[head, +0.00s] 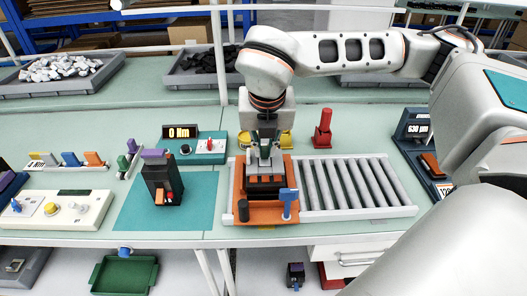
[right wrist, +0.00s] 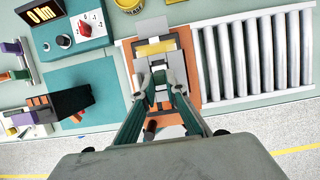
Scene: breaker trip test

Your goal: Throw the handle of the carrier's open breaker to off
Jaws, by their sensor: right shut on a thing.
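The orange carrier (head: 240,208) sits at the left end of the roller conveyor, and it also shows in the right wrist view (right wrist: 185,60). The carrier's open breaker (head: 265,186) is a dark block with orange pieces, standing in the carrier. My right gripper (head: 264,162) points straight down at the back of this breaker. In the right wrist view its fingers (right wrist: 160,88) close on a small part of the breaker. The fingers hide most of that part, and I cannot make out the handle's angle. My left gripper is in neither view.
A black breaker (head: 160,182) with a purple top stands on the teal mat to the left. A blue-topped post (head: 288,202) rises at the carrier's front right. A red stand (head: 323,130) is behind the rollers (head: 355,185), which are clear. A torque display (head: 182,132) stands behind the mat.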

